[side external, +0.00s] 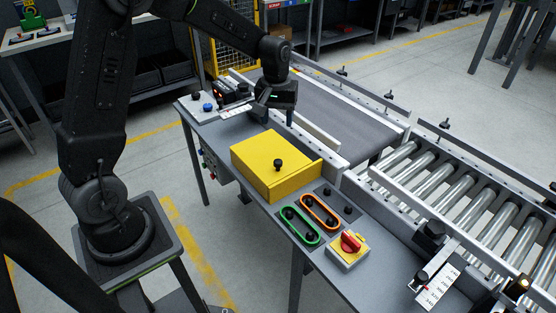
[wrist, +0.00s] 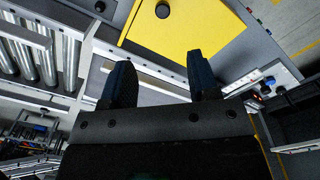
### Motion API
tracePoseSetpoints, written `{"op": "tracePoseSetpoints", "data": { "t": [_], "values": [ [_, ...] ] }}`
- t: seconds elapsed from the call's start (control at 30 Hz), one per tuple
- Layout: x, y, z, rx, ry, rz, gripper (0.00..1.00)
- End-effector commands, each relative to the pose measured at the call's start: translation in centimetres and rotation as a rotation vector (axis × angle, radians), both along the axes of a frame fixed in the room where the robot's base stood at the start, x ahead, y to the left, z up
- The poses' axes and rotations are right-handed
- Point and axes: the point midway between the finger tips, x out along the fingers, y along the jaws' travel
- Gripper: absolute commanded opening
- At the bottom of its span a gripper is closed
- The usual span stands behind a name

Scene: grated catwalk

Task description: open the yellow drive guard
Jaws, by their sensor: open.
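The yellow drive guard (side external: 258,158) is a flat box on the grey bench, and its lid lies down shut. A black knob (side external: 278,163) stands on it near its right edge. The guard (wrist: 200,28) and its knob (wrist: 163,10) also show at the top of the wrist view, partly cut off. My gripper (side external: 278,112) is above the bench and belt edge, behind the guard in the side view, apart from it. In the wrist view my gripper (wrist: 160,76) has its two dark fingers spread with nothing between them.
A belt conveyor (side external: 335,115) with raised rails runs behind the guard, leading to rollers (side external: 470,190). In front are a green belt loop (side external: 300,226), an orange belt loop (side external: 320,211) and a red switch (side external: 350,242). A small control box (side external: 232,92) stands left of my gripper.

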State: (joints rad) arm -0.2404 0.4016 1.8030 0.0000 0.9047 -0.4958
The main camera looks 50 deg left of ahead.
Motion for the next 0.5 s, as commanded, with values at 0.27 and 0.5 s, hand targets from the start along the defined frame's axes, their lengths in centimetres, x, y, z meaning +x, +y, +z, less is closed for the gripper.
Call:
{"op": "tracePoseSetpoints", "data": {
  "t": [0.27,0.5],
  "values": [
    [1.0,1.0,-2.9,-0.009,0.035,0.052,0.55],
    [0.9,1.0,-6.8,-0.010,0.038,0.050,0.55]
  ]
}}
